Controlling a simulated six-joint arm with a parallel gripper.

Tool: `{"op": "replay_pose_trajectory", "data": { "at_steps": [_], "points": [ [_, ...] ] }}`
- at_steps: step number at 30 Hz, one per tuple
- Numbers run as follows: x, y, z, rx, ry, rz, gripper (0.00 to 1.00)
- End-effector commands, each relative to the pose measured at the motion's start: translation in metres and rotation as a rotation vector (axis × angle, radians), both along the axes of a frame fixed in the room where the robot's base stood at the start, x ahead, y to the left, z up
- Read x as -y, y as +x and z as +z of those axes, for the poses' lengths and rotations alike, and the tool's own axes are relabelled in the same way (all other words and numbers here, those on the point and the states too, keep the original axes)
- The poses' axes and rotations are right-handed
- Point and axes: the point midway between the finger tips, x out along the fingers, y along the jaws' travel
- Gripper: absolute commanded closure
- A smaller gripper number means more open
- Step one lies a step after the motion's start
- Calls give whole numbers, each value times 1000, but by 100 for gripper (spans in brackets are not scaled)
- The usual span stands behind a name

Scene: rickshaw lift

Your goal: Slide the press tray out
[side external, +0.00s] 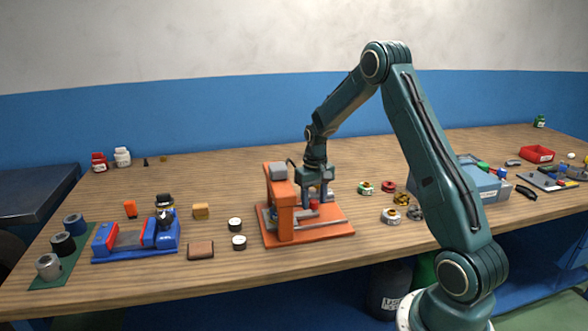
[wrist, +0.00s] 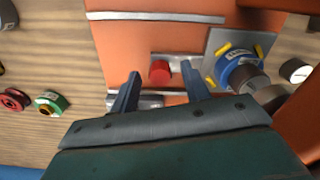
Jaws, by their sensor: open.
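The orange press (side external: 281,215) stands on an orange base plate near the middle of the bench. In the wrist view, the press tray (wrist: 216,40) is a grey metal plate between two rails, bearing a round blue part (wrist: 237,68) with yellow pieces around it. A metal strip runs from the tray to a red knob (wrist: 160,72); the knob also shows in the side view (side external: 314,204). My gripper (wrist: 160,68) is open and points down over the base, its fingers appearing on either side of the knob. Contact cannot be told. The press frame hides part of the tray.
A blue vise (side external: 137,238) and black-and-white round pieces (side external: 238,242) lie left of the press. Several small spools (side external: 366,187) and a blue-grey box (side external: 480,182) lie to the right. The press column (wrist: 298,120) rises close beside my gripper.

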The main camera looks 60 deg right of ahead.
Motion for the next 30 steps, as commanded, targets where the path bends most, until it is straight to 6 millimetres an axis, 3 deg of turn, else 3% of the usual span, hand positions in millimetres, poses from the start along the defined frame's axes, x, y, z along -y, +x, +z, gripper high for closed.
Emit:
{"op": "replay_pose_trajectory", "data": {
  "at_steps": [8,15,23,30],
  "points": [
    [0,0,-1,0,0,0,56],
    [0,0,-1,0,0,0,100],
    [4,-4,-1,-1,0,-2,100],
    [32,-31,-1,-1,-1,-6,100]
  ]
}}
